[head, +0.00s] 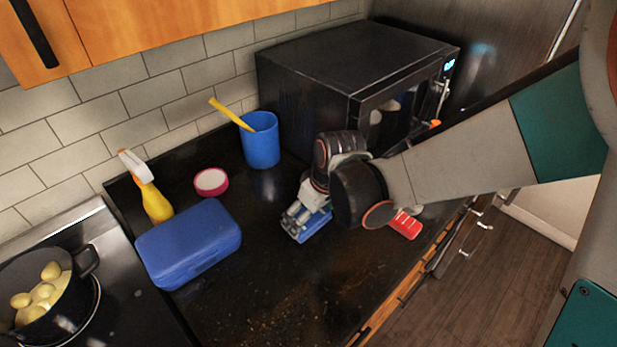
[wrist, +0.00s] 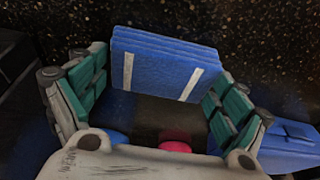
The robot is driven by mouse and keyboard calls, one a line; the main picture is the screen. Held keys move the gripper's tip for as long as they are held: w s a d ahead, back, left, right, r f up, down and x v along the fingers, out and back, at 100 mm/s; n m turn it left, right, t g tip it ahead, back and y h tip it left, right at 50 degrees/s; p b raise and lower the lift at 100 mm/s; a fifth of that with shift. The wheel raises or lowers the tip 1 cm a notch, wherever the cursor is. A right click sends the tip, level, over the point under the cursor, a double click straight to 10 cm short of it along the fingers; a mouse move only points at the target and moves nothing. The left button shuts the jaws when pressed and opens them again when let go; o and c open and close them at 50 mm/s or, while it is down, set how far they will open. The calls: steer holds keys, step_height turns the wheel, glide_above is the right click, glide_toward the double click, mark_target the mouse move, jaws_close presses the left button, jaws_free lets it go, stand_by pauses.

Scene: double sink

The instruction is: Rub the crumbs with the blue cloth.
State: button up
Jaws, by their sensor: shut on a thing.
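My gripper (head: 301,217) is over the dark counter, in front of the microwave. It is shut on the blue cloth (head: 317,225), a folded stack with pale stripes. In the wrist view the cloth (wrist: 150,62) lies between the two green-padded fingers of my gripper (wrist: 155,90). Whether the cloth touches the counter I cannot tell. Small tan crumbs (head: 268,321) are scattered on the front part of the counter, below the cloth in the head view. Brown specks also show beyond the cloth in the wrist view; crumbs and stone pattern are hard to tell apart there.
A blue box (head: 188,243) lies left of my gripper. A yellow spray bottle (head: 154,196), a pink-rimmed round dish (head: 211,182) and a blue cup (head: 261,142) stand behind. A black microwave (head: 340,80) fills the back right. A red item (head: 405,225) lies near the counter's right edge.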

steer(key=shift+w+d, duration=0.2)
steer(key=shift+d, duration=0.05)
steer(key=shift+r+p, duration=0.45)
steer(key=shift+r, duration=0.1)
steer(key=shift+r+p, duration=1.75)
steer(key=shift+r, duration=0.65)
step_height(320, 180, up, 3)
steer(key=shift+r+p, duration=0.1)
steer(key=shift+p, duration=0.95)
steer(key=shift+s, duration=0.1)
